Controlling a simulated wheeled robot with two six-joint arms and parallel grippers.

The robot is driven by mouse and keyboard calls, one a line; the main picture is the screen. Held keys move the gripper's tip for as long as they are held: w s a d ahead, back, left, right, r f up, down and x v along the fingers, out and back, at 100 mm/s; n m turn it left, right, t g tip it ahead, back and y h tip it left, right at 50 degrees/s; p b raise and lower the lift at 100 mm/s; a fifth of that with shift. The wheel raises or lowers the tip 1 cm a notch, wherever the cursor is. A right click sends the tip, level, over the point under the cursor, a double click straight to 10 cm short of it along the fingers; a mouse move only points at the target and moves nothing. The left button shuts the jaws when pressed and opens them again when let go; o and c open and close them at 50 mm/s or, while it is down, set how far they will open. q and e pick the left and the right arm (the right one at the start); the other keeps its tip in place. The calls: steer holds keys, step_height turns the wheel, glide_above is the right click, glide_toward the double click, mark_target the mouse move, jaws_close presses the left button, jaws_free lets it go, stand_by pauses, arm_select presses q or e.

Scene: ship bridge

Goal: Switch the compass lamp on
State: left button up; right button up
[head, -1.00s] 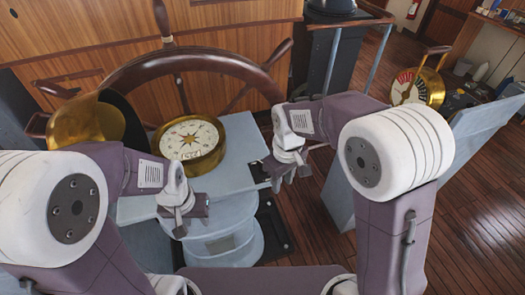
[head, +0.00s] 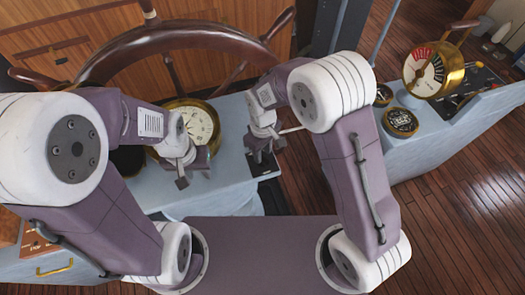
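The brass-rimmed compass (head: 201,122) with its white card sits on the pale blue-grey pedestal (head: 228,165) behind the wheel. My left arm covers its lower left part. My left gripper (head: 187,172) hangs in front of the compass, pointing down; I cannot tell its finger gap. My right gripper (head: 265,151) is to the right of the compass, above the pedestal's right edge, with its fingers apart and nothing seen between them.
The wooden steering wheel (head: 185,38) stands behind the compass. At the right, a console (head: 430,125) carries a brass engine telegraph (head: 434,70) and a round dark gauge (head: 401,121). Open plank floor (head: 460,215) lies at the lower right.

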steer(key=shift+w+a+f, duration=0.1)
steer(key=shift+w+f, duration=0.05)
steer(key=shift+f, duration=0.5)
steer(key=shift+s, duration=0.55)
steer(key=shift+c, duration=0.9)
jaws_close()
steer(key=shift+w, duration=0.2)
arm_select(q)
steer(key=shift+s+a+r, duration=0.1)
steer(key=shift+s+r, duration=0.15)
steer(key=shift+s, duration=0.05)
